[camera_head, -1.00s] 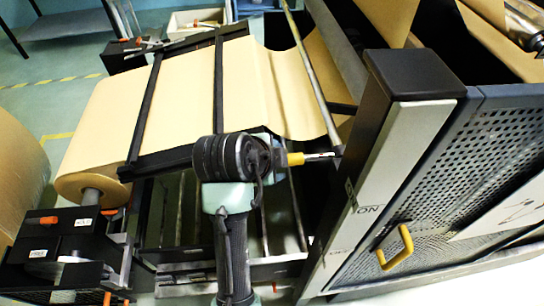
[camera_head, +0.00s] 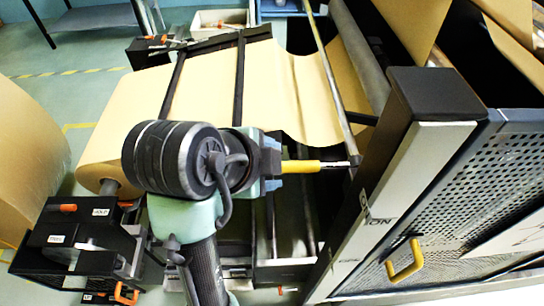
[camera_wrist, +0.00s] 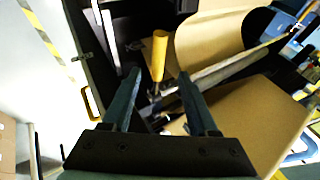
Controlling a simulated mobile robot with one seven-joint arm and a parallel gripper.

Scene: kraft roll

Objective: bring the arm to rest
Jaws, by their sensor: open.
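My arm reaches up from the bottom of the head view, with its dark wrist joint in front of the paper. My gripper (camera_head: 276,166) points right, toward a yellow handle (camera_head: 301,166) with a metal shaft at the machine's side post. In the wrist view my gripper (camera_wrist: 158,76) is open, with its two fingers spread and nothing between them. The yellow handle (camera_wrist: 159,55) shows just beyond the fingertips there, apart from both fingers. In the head view the fingers are mostly hidden by the wrist.
The kraft paper web (camera_head: 215,80) runs from a roll up into the machine behind my arm. A dark post (camera_head: 435,95) and a perforated guard door (camera_head: 500,190) with a yellow pull (camera_head: 405,262) stand at right. Another large roll (camera_head: 25,155) is at left.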

